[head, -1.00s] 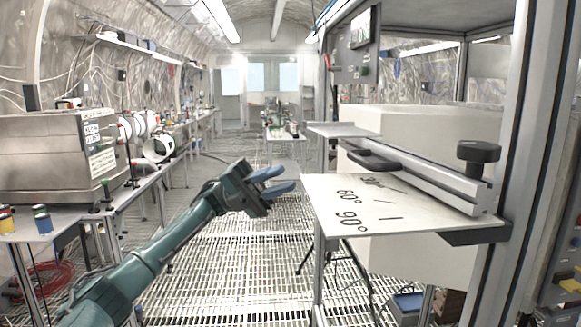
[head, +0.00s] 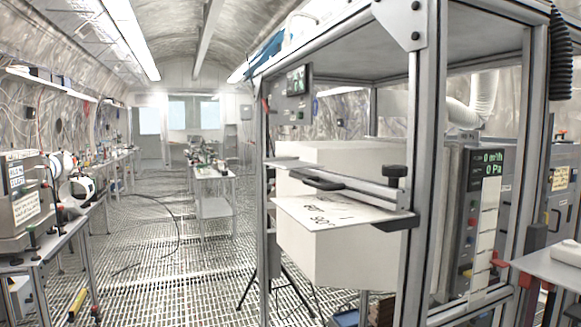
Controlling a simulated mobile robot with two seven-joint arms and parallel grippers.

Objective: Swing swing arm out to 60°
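The swing arm (head: 355,187) is a grey metal bar with a dark handle (head: 316,180) at its left end. A black knob (head: 394,178) stands over its right end, near the frame post. The bar lies along the back edge of a white angle plate (head: 300,212) with printed degree marks. The 90° print is at the plate's front left, and the other marks are too small to read surely. Neither of my grippers is in view, and nothing touches the handle.
A white box (head: 330,258) sits behind and below the plate inside a metal frame (head: 412,120). Benches with equipment (head: 45,240) line the left. A grey shelf (head: 550,265) juts in at the right. The grated floor (head: 165,265) in the middle is open, with a cable on it.

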